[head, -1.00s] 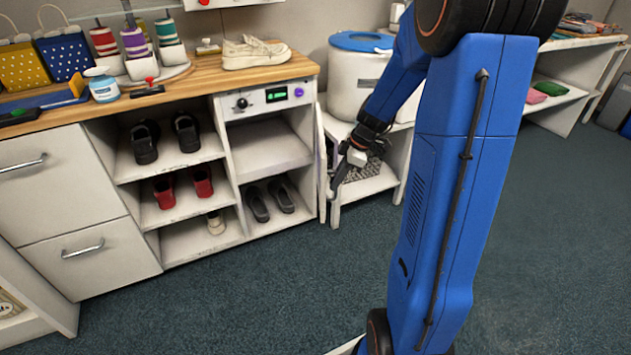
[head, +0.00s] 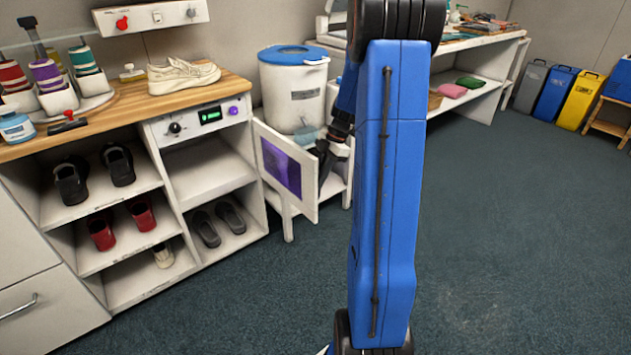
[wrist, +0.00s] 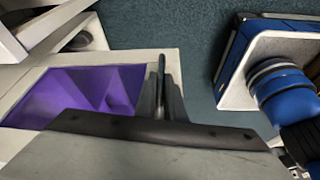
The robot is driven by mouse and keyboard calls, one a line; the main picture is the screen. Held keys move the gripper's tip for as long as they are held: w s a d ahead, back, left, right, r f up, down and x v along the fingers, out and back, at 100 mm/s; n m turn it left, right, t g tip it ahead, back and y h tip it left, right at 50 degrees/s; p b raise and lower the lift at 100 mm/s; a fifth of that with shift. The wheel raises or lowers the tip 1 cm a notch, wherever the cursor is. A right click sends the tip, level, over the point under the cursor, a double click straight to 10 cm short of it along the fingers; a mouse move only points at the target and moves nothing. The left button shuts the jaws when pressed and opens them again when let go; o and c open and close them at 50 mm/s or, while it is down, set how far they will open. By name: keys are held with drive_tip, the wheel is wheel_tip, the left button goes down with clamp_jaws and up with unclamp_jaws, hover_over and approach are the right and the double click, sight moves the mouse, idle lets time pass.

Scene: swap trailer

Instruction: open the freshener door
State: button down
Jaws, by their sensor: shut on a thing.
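The freshener is the cabinet bay (head: 207,171) under a panel with a knob, a green display and a purple button. Its white door (head: 287,169), with a purple window, stands swung out to the right of the bay, inner face showing. The door also shows in the wrist view (wrist: 157,66). My gripper (head: 324,165) is at the door's free-edge side, partly hidden behind the door. In the wrist view my gripper (wrist: 165,100) is shut on the slim door handle (wrist: 161,70) near the door's edge. The fingertips' exact contact is hard to see.
A white stand (head: 332,184) with a blue-lidded white drum (head: 293,88) is just behind the door. Shoes fill the shelves left of and below the bay. The carpet (head: 240,300) in front is clear. Coloured bins (head: 556,94) stand far right.

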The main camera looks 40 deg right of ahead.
drive_tip(key=c, duration=1.8)
unclamp_jaws()
drive_tip(key=shift+w, duration=0.1)
drive_tip(key=shift+c, duration=0.2)
drive_tip(key=shift+r, duration=0.1)
drive_tip(key=v, duration=1.7)
